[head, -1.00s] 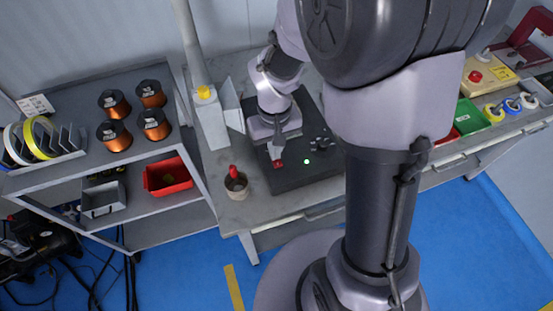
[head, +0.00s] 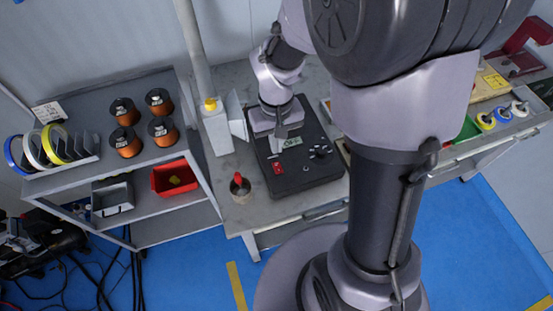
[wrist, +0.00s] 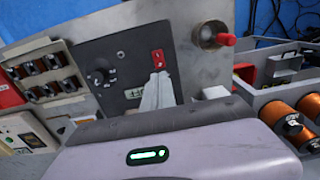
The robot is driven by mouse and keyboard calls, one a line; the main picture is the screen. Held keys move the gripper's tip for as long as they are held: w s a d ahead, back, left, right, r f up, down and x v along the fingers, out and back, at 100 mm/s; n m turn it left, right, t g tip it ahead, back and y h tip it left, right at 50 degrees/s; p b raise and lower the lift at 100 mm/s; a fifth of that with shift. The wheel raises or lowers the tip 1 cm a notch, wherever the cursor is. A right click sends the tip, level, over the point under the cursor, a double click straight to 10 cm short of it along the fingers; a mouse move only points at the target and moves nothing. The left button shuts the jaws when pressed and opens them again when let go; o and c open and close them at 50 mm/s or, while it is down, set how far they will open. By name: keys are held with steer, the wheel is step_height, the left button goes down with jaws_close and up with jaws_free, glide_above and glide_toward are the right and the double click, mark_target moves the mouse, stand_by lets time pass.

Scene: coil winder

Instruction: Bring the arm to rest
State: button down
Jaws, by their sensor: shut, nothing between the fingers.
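My gripper (head: 277,144) hangs over the dark control box (head: 312,178) on the bench in the head view. Its fingers (wrist: 156,94) look shut and empty in the wrist view, and cover part of the panel. A red rocker switch (head: 277,167) sits on the box just in front of the fingertips. The switch also shows in the wrist view (wrist: 158,59), just beyond the fingers. Whether the fingertips touch the panel cannot be told. A small display (head: 292,142) and a black knob (head: 320,151) are right of the gripper.
A cup with a red item (head: 240,188) stands left of the box. A shelf at left holds copper spools (head: 126,142), tape rolls and a red bin (head: 174,178). Several rolls lie at right.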

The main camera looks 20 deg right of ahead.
steer(key=s+a+r+m+t+y, duration=0.1)
steer(key=s+a+r+m+t, duration=0.1)
steer(key=s+r, duration=0.4)
steer(key=s+a+r+m+t+y+b, duration=0.1)
steer(key=s+a+r+m+t, duration=0.1)
steer(key=s+r, duration=0.4)
step_height(320, 180, up, 5)
steer(key=shift+s+t, duration=0.4)
steer(key=shift+t, duration=0.5)
